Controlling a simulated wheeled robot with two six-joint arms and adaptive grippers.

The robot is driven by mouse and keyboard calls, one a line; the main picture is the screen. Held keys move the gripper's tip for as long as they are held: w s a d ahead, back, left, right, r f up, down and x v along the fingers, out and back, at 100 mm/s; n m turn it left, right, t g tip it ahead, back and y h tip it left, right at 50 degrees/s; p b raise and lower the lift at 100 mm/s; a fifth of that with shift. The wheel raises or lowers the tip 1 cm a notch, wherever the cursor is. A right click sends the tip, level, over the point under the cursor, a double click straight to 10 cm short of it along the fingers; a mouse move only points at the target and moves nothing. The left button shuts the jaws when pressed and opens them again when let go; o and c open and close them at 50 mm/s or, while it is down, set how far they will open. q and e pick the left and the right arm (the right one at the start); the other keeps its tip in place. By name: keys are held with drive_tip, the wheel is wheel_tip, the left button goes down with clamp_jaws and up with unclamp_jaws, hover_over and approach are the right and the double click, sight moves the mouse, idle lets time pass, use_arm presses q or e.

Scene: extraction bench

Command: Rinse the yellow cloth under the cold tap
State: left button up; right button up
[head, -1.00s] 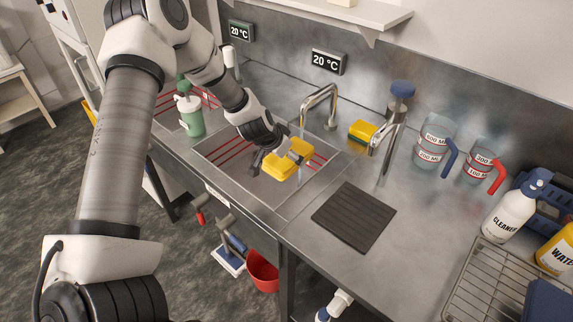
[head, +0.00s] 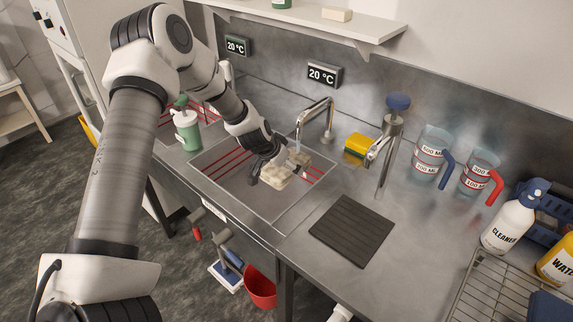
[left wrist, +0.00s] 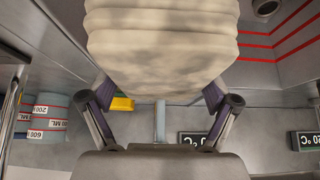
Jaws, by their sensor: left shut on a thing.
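My left gripper (head: 284,168) is shut on the cloth (head: 275,178), which now looks pale beige with faint grey smudges rather than yellow. It holds the cloth over the sink basin (head: 222,182), below the arched tap (head: 318,106). A thin pale-blue stream (head: 298,134) comes down from this spout to the cloth. In the left wrist view the cloth (left wrist: 162,45) bulges out between the two fingers, and a pale-blue vertical strip (left wrist: 160,122) shows behind it. A post with a blue knob (head: 398,104) stands to the right. My right gripper is not in view.
A green bottle (head: 187,130) stands left of the basin. A black ribbed mat (head: 352,230), two measuring jugs (head: 428,158) and a cleaner bottle (head: 511,215) are to the right. A shelf (head: 310,22) overhangs the back.

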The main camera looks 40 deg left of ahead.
sight(282, 182)
use_arm(q)
drive_tip(key=shift+s+d+r+p, duration=0.1)
drive_tip(key=shift+s+d+p, duration=0.15)
drive_tip(key=shift+s+d, duration=0.6)
drive_tip(key=shift+s+d+f+p, duration=0.1)
drive_tip(key=shift+s+d+p, duration=0.25)
drive_tip(key=shift+s, duration=0.9)
drive_tip(key=shift+s+d+r+p, duration=0.1)
drive_tip(key=shift+s+d+p, duration=0.1)
drive_tip(key=shift+s+d, duration=0.65)
drive_tip(key=shift+s+a, duration=0.2)
drive_tip(key=shift+a, duration=0.05)
drive_tip(key=s+d+r+p, duration=0.1)
drive_tip(key=p, duration=0.1)
drive_tip(key=s+d+r+p, duration=0.1)
drive_tip(key=s+r+p, duration=0.1)
drive_tip(key=shift+s+r, duration=0.2)
drive_tip(key=shift+r, duration=0.1)
drive_tip(key=shift+s+d+r+p, duration=0.25)
drive_tip(key=shift+s+p, duration=0.2)
drive_tip(key=shift+p, duration=0.1)
drive_tip(key=shift+f, duration=0.1)
